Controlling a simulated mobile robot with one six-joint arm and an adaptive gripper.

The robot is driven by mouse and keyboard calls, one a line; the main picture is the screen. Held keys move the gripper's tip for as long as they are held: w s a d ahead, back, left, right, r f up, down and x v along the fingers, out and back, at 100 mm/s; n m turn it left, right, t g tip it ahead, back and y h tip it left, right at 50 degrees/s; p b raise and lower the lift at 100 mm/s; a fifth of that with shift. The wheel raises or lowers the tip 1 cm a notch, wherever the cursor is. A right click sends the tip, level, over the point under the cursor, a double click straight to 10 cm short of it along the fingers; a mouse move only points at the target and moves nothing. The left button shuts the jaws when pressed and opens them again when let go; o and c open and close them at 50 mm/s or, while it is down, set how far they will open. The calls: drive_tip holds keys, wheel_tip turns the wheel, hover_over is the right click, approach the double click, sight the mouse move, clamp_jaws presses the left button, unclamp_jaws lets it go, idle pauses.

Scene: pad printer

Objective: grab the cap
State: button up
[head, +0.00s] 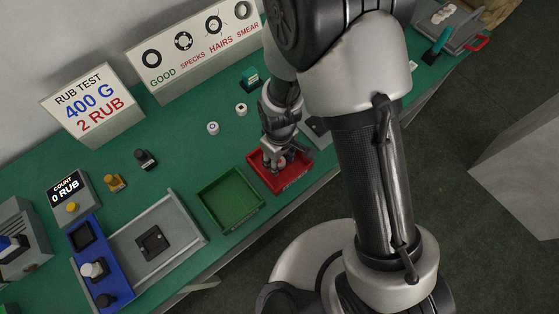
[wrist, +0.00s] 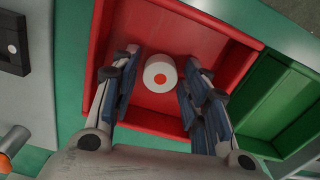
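A small white round cap with an orange-red dot on its top (wrist: 160,73) stands in the red tray (wrist: 200,37), which also shows in the head view (head: 299,175). My gripper (wrist: 158,76) is open over the tray, with one finger on each side of the cap. A narrow gap shows between the cap and the left finger; the right finger is very close, and I cannot tell whether it touches. In the head view my gripper (head: 275,163) is down at the tray, and the cap there is hidden by the fingers.
A green tray (head: 229,199) stands directly beside the red one. Two more white caps (head: 213,128) (head: 241,108) stand on the green table behind. A blue and grey fixture (head: 86,262) lies to the left. Signs (head: 91,103) line the back.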

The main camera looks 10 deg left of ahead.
drive_tip(key=c, duration=0.5)
